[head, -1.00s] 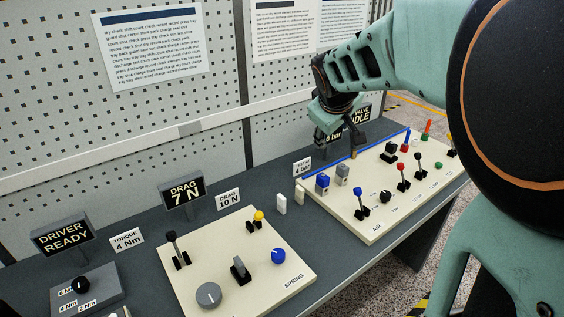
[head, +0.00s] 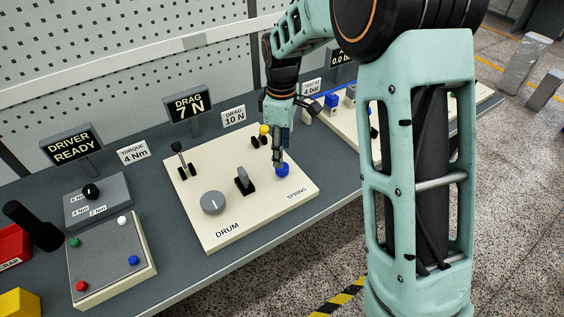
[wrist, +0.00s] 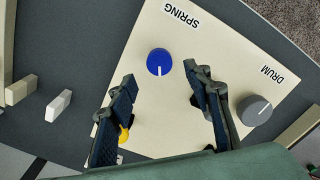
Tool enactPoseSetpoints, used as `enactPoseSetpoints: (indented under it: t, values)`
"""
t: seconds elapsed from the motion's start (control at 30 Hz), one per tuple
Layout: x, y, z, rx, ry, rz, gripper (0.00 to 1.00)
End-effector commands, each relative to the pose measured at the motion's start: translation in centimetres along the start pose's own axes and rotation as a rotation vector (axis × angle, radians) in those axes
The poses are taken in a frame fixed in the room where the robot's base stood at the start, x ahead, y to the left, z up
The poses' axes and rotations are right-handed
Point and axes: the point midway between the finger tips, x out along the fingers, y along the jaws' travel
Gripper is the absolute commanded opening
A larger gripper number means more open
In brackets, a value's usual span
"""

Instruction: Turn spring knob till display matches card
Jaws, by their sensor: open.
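The blue spring knob (head: 282,170) sits on the cream panel (head: 225,235) by the SPRING label. In the wrist view the knob (wrist: 160,62) shows a white pointer line, just beyond my open fingers. My gripper (head: 278,150) is above the knob in the head view; its fingers (wrist: 165,100) are apart and empty. I cannot tell whether they touch the knob. The display (head: 188,105) reads DRAG 7 N. The card (head: 234,116) beside it reads DRAG 10 N.
The grey drum knob (head: 213,203), a black switch (head: 244,180), a black lever (head: 181,155) and a yellow-topped lever (head: 264,131) share the panel. A second panel (head: 345,135) with several controls lies to the right, partly behind my arm. A DRIVER READY display (head: 72,148) stands left.

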Motion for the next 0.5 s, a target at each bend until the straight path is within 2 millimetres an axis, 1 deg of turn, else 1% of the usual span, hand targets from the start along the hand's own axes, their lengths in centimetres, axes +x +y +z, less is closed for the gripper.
enactPoseSetpoints:
  t: [0.03,0.1,0.23,0.33,0.5]
  values:
    - [1.1,-0.1,0.1,0.000,-0.003,-0.004,0.46]
    - [2.4,-0.1,0.1,0.000,-0.003,-0.003,0.46]
    - [4.2,0.0,0.0,0.000,-0.001,-0.001,0.46]
    - [5.0,0.0,0.0,0.000,-0.001,0.000,0.46]
    - [5.6,0.0,0.0,0.000,0.000,0.002,0.46]
